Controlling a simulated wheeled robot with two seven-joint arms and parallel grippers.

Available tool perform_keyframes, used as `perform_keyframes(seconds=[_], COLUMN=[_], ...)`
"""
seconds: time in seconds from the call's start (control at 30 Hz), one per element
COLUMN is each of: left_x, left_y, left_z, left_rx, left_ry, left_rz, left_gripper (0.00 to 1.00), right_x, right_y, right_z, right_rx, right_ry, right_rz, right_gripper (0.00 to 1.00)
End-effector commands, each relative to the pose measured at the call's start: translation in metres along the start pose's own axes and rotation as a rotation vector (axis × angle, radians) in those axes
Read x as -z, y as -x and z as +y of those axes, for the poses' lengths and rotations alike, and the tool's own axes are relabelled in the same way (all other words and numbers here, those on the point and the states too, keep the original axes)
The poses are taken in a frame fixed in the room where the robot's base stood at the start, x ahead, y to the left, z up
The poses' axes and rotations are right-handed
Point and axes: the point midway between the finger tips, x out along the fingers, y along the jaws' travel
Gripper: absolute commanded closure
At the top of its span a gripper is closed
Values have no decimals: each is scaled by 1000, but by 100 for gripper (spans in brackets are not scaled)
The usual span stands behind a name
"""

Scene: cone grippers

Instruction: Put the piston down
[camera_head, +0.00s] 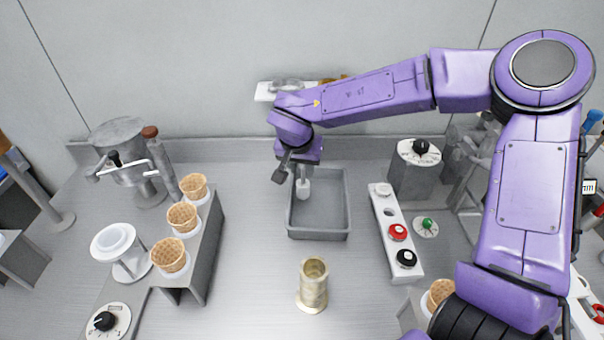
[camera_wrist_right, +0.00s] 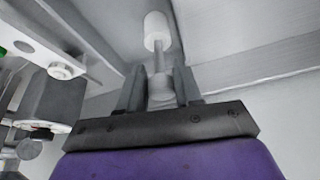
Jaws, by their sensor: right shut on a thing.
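The piston is a white cylinder on a grey rod. It hangs below my right gripper (camera_head: 296,170) in the head view, with its white end (camera_head: 303,188) over the left back part of the grey tray (camera_head: 347,215). In the right wrist view the right gripper (camera_wrist_right: 160,82) is shut on the piston's grey end, and the white cylinder (camera_wrist_right: 157,28) points away from the fingers. I cannot tell whether the white end touches the tray floor. My left gripper is not in view.
A stand with several waffle cones (camera_head: 182,217) is at left. A brass-coloured cup (camera_head: 313,285) stands in front of the tray. A button panel (camera_head: 390,222) and a grey dial box (camera_head: 415,175) are to the right. The tray's right part is empty.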

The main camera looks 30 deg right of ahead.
Motion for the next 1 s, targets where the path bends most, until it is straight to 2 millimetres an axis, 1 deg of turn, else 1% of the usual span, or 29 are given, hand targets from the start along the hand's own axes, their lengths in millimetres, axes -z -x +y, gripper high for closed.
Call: perform_keyframes(seconds=[0.03, 0.1, 0.2, 0.5, 0.53, 0.6, 0.9, 0.97, 1.0], left_x=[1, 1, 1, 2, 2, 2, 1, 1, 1], left_y=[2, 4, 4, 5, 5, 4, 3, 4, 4], left_z=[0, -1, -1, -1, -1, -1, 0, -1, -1], left_rx=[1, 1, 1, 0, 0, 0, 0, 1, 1], left_ry=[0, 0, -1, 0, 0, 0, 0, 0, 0], left_rz=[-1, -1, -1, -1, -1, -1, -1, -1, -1], left_gripper=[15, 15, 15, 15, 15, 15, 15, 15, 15], right_x=[-1, -7, -11, -12, -12, -12, -11, -11, -10], right_y=[-9, -20, -30, -32, -32, -32, -30, -24, -17], right_z=[0, 0, 0, 0, 0, 0, 0, -1, -1], right_rx=[-3, -3, -2, 0, 0, 0, 0, 2, 4], right_ry=[3, 4, 3, 1, 1, 1, 0, 0, 0], right_rz=[-2, -3, -1, -1, -1, -1, 0, 0, 1], right_gripper=[100, 100, 100, 100, 60, 41, 41, 41, 41])
